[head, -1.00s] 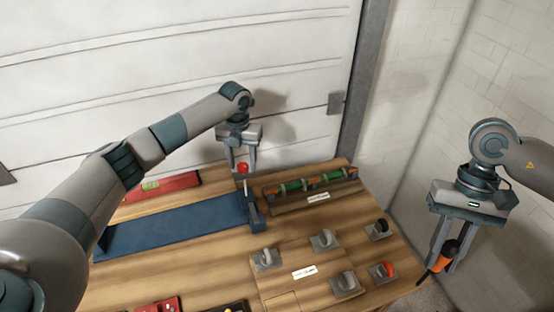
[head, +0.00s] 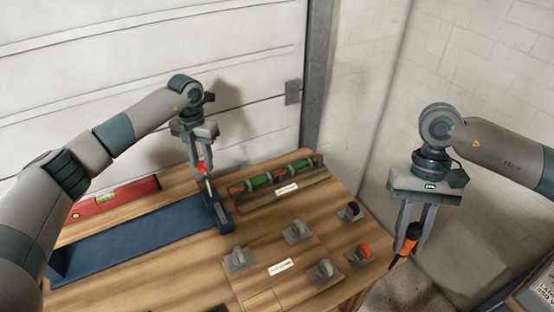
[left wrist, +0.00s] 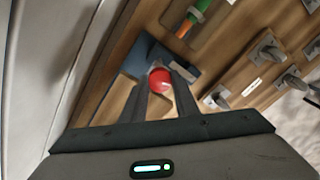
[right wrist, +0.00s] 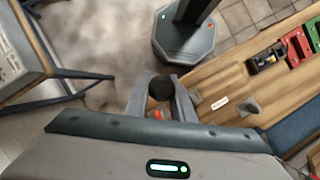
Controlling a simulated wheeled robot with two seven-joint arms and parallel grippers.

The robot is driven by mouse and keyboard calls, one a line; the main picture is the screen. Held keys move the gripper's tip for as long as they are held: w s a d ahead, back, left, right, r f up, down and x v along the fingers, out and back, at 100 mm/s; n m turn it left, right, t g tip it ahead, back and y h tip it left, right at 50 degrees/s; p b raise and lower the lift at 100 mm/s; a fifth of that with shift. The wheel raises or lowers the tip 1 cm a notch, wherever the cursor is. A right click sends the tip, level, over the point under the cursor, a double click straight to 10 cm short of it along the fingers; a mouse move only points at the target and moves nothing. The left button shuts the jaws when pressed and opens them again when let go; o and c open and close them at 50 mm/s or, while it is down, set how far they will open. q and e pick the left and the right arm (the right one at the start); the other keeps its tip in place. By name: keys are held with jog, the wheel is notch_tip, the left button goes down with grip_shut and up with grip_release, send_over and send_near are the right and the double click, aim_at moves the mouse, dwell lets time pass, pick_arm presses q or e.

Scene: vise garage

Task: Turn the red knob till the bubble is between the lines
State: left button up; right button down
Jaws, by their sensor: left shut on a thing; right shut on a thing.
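The red knob (head: 201,167) stands on a thin stem at the right end of the blue plate (head: 130,233). My left gripper (head: 203,172) is shut on the knob from above; the knob also shows between the fingers in the left wrist view (left wrist: 160,80). A red spirit level (head: 115,198) with a yellow-green vial (head: 106,197) lies behind the plate. The bubble and its lines are too small to make out. My right gripper (head: 411,236) is shut on an orange and black screwdriver (head: 410,240), held off the table's right side, tip down.
Green and orange tools lie in a wooden rack (head: 283,190) at the back right. Several hooks or handles on plates, one orange (head: 363,252), stand at the front right. Red and black trays (right wrist: 296,45) show in the right wrist view. A garage door and wall stand behind.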

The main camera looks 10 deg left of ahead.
aim_at(398, 257)
pick_arm(q)
jog(key=m+b, duration=0.3)
jog(key=b, duration=0.1)
jog(key=shift+f, duration=0.2)
pick_arm(e)
notch_tip(398, 257, down, 5)
jog(key=shift+f, duration=0.1)
pick_arm(q)
jog(key=shift+r+m+b, duration=0.3)
jog(key=shift+m+b, duration=0.9)
jog(key=shift+m, duration=0.1)
pick_arm(e)
jog(key=shift+f, duration=1.1)
pick_arm(q)
jog(key=o, duration=1.1)
jog(key=shift+c, duration=0.2)
pick_arm(e)
jog(key=shift+f, duration=0.1)
